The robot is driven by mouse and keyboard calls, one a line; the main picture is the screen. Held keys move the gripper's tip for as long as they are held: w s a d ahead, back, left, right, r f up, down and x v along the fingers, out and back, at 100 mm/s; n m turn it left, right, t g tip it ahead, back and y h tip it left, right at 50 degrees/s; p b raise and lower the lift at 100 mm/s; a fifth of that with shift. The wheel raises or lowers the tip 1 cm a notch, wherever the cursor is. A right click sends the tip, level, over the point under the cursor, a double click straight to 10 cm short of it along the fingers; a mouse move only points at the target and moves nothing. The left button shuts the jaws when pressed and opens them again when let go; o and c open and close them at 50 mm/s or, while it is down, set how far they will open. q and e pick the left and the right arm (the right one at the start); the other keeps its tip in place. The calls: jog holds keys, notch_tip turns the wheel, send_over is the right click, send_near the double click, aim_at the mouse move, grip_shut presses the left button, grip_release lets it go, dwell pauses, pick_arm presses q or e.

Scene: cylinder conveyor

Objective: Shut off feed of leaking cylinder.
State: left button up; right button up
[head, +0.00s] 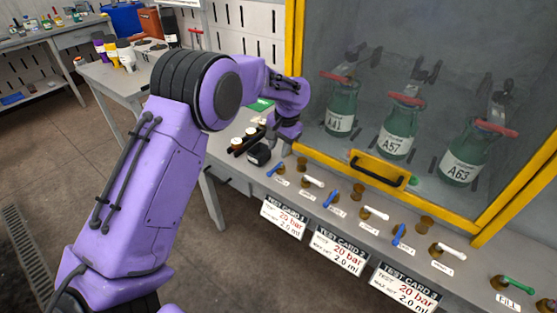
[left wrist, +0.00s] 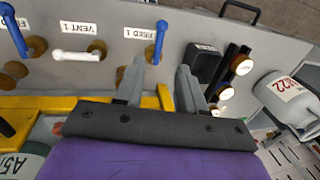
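Three green cylinders stand behind a yellow-framed glass door: A41 (head: 341,108), A57 (head: 397,133) and A63 (head: 468,153). No leak is discernible on any of them. Along the bench front are blue feed handles: feed 1 (head: 275,170), a second (head: 331,197) and a third (head: 398,235). White vent handles (head: 375,213) alternate with them. My left gripper (head: 285,137) is above the bench close to feed 1, its fingertips unclear in the head view. In the left wrist view the left gripper (left wrist: 160,76) is open and empty, with the feed 1 handle (left wrist: 160,42) just beyond its fingertips, apart. My right gripper is out of view.
A green fill handle (head: 517,285) is at the far right. Test cards (head: 338,249) hang on the front edge. A black box (left wrist: 205,64) and dark tubes (left wrist: 236,66) lie beside the gripper. The floor in front is clear.

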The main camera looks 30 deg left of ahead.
aim_at(274, 169)
pick_arm(q)
jog(key=f, duration=0.3)
jog(key=a+f, duration=0.1)
jog(key=f, duration=0.4)
jog(key=shift+s+a+f+p, duration=0.15)
jog(key=shift+a+f+p, duration=0.15)
jog(key=shift+p, duration=0.1)
grip_shut()
